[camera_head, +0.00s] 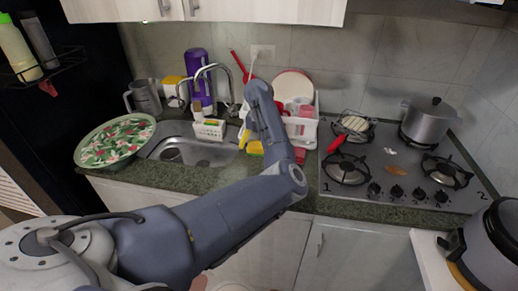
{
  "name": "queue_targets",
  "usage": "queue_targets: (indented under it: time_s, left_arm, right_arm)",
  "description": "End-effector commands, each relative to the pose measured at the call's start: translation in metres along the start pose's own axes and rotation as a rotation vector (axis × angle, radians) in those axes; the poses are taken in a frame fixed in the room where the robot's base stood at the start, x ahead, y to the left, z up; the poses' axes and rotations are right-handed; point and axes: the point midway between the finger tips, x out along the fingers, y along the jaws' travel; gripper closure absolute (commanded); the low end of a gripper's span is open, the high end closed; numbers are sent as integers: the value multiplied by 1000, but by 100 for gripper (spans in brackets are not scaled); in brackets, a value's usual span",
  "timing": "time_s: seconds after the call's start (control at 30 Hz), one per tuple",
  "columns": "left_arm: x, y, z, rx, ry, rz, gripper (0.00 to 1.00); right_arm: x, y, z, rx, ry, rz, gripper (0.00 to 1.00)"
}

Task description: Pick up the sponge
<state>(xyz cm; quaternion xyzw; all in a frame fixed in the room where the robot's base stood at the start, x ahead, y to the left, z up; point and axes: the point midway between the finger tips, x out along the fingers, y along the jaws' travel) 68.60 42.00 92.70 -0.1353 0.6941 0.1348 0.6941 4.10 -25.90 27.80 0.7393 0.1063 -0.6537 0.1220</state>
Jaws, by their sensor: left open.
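A yellow sponge-like block (255,148) lies on the counter at the right edge of the sink, partly hidden by my left arm. Another small yellow item (211,122) sits in a white caddy (208,132) behind the sink. My left arm reaches in from the lower left, bends at right of centre and folds back toward the sink. My left gripper (246,128) is open, close above the yellow block and mostly hidden by my own arm. I cannot tell whether it touches the block. My right gripper is out of view.
The sink (190,150) has a faucet (213,70) and a purple bottle (199,80) behind it. A patterned bowl (116,140) stands left. A white dish rack (302,132) stands right of my arm. Beyond it is a stove (395,165) with a pot (427,122).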

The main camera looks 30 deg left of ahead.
Motion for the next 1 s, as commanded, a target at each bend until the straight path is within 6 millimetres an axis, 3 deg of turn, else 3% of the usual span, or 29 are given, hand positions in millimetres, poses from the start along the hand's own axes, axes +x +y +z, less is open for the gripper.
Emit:
queue_targets:
  time_s: [0.2, 0.53, 1.0]
  left_arm:
    - [0, 0, 0, 0, 0, 0, 0]
    - [0, 0, 0, 0, -1, 0, 35]
    - [-4, 0, 1, 1, -2, 0, 37]
  right_arm:
    - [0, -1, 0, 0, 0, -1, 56]
    - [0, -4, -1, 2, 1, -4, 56]
    - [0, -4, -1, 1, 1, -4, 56]
